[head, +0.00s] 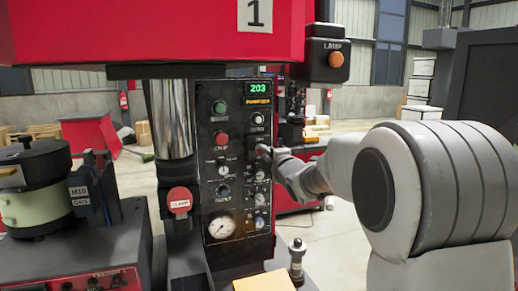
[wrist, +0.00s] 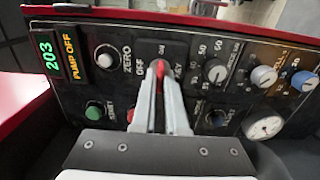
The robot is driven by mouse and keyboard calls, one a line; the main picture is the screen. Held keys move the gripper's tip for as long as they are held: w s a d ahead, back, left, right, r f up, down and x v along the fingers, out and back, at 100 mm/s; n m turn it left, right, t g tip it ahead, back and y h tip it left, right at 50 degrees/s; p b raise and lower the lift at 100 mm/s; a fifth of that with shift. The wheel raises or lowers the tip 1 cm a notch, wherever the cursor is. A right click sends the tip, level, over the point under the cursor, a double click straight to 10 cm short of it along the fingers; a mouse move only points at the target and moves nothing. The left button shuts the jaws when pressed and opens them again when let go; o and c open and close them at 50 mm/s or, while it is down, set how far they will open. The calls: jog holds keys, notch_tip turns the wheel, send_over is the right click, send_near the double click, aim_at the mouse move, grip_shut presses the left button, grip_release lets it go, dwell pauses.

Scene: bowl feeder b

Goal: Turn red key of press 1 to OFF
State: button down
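The dark control panel (head: 238,185) of press 1 stands in the middle of the head view, under the red press head (head: 200,30) marked 1. In the wrist view, the red key (wrist: 160,68) shows between the fingertips of my gripper (wrist: 160,78). The fingers look closed on the key, one on each side. ON is printed near the key's tip and OFF to its left in that view. In the head view, my gripper (head: 263,149) reaches the panel from the right and hides the key.
The display (head: 260,89) reads 203, with PUMP OFF (head: 259,101) below it. Knobs and green and red buttons (head: 221,138) surround the key closely. A red clamp button (head: 180,200) is left of the panel. An orange lamp (head: 336,60) is at upper right.

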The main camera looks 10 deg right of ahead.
jog(key=shift+f+n+b, duration=0.15)
jog(key=shift+n+b, duration=0.15)
jog(key=shift+b, duration=0.2)
jog(key=shift+n+b, duration=1.7)
jog(key=shift+b, duration=0.6)
jog(key=shift+n+b, duration=0.45)
jog(key=shift+n, duration=0.05)
jog(key=shift+n+b, duration=0.4)
jog(key=shift+b, duration=0.15)
jog(key=n+b, duration=0.3)
jog(key=n, duration=0.1)
jog(key=shift+b, duration=0.3)
